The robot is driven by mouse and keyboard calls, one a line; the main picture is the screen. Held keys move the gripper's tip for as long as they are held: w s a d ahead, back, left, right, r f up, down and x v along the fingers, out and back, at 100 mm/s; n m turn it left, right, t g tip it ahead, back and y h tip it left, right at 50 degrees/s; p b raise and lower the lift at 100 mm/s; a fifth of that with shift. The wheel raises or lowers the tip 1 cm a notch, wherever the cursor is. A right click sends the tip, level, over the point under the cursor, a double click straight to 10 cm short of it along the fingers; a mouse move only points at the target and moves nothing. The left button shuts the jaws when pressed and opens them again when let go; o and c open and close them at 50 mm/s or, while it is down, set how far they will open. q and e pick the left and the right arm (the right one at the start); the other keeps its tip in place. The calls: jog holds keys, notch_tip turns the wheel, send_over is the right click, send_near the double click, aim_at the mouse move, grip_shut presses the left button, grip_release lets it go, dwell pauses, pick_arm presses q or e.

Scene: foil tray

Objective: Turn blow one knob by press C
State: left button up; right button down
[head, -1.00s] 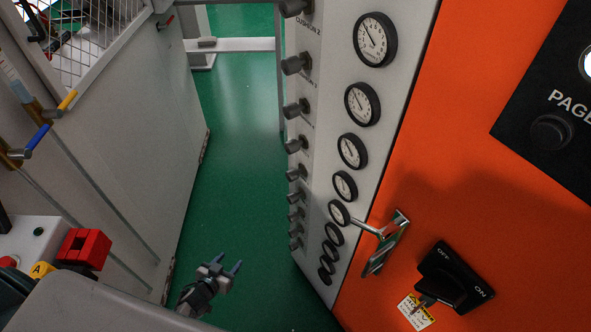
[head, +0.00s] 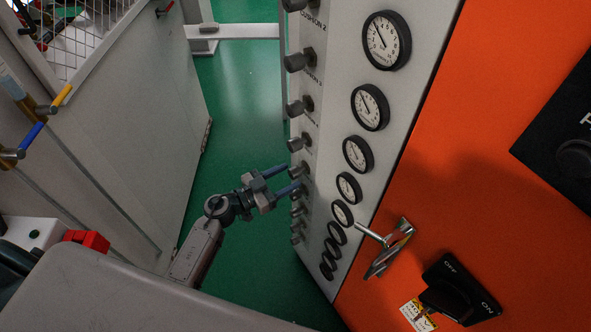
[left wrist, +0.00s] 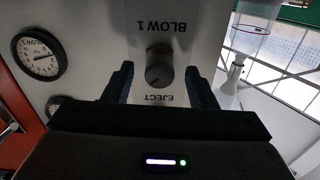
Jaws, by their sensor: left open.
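A dark round knob (left wrist: 158,66) sits on the pale panel between the upside-down labels BLOW 1 and EJECT in the left wrist view. My left gripper (left wrist: 160,82) is open, with one finger on each side of the knob in that view and a visible gap to it. In the head view my left gripper (head: 289,178) reaches from the lower left to the column of knobs, its fingertips close to the lower knobs. Whether it touches any of them cannot be told. My right gripper is not in view.
A row of round gauges (head: 387,40) runs beside the knobs. A metal latch handle (head: 390,247) and a black OFF/ON switch (head: 452,290) are on the orange panel (head: 480,150). Green floor (head: 240,110) is free between the panel and the grey cabinet (head: 140,130).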

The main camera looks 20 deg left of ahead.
aim_at(290, 176)
pick_arm(q)
jog(key=shift+x, duration=1.75)
jog(key=c, duration=1)
jog(key=shift+r+m+p, duration=0.2)
jog(key=shift+m+p, duration=0.1)
jog(key=shift+p, duration=0.5)
jog(key=shift+f+m+p, duration=0.1)
jog(key=shift+m+p, duration=0.35)
jog(key=shift+m, duration=0.05)
jog(key=shift+f, duration=0.1)
jog(key=o, duration=1)
